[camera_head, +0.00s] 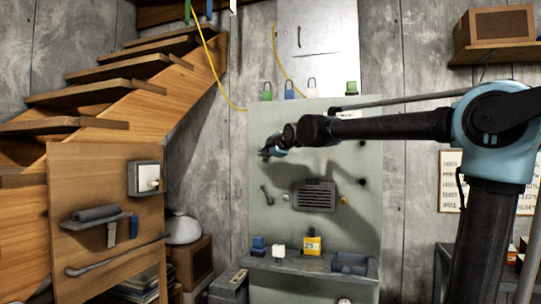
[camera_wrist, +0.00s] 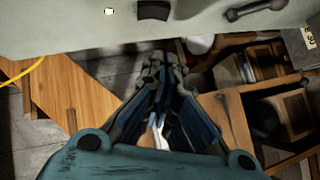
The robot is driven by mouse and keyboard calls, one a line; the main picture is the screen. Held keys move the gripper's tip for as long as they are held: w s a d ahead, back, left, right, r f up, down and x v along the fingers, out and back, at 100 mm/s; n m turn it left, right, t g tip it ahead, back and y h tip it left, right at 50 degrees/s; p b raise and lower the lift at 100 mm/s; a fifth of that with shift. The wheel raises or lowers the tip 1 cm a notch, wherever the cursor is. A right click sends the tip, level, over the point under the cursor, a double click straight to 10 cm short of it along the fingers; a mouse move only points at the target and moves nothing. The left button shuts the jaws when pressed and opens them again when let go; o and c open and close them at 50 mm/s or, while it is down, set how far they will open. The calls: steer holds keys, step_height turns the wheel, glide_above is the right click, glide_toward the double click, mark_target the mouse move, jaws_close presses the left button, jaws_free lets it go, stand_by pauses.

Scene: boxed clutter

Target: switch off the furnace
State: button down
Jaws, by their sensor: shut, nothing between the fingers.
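The grey-green cabinet (camera_head: 335,140), which looks like the furnace, stands against the back wall. It has a dark vent grille (camera_head: 315,195), a small dark lever handle (camera_head: 267,195) and a few knobs. A box with a white front and a pale knob or toggle (camera_head: 145,178) is on the wooden panel to the left; I cannot tell which control belongs to the furnace. My gripper (camera_head: 266,154) is shut and empty, in front of the cabinet's upper left. In the wrist view its fingers (camera_wrist: 162,60) are together, and the cabinet face (camera_wrist: 60,30) and handle (camera_wrist: 255,10) lie beyond.
A wooden staircase (camera_head: 130,70) and a panel with a small shelf (camera_head: 100,216) stand at left. Several padlocks (camera_head: 289,90) line the cabinet top. A ledge (camera_head: 300,266) below holds a yellow block (camera_head: 312,244) and other small things. A yellow cable (camera_head: 215,65) hangs at upper left.

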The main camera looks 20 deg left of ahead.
mark_target(264, 159)
steer(key=w+a, duration=0.1)
steer(key=w, duration=0.1)
steer(key=w+a+f, duration=0.1)
steer(key=w+f, duration=0.1)
steer(key=w, duration=0.1)
steer(key=shift+w+a, duration=0.3)
steer(key=shift+a, duration=0.1)
steer(key=shift+w+f, duration=0.3)
steer(key=shift+w, duration=0.35)
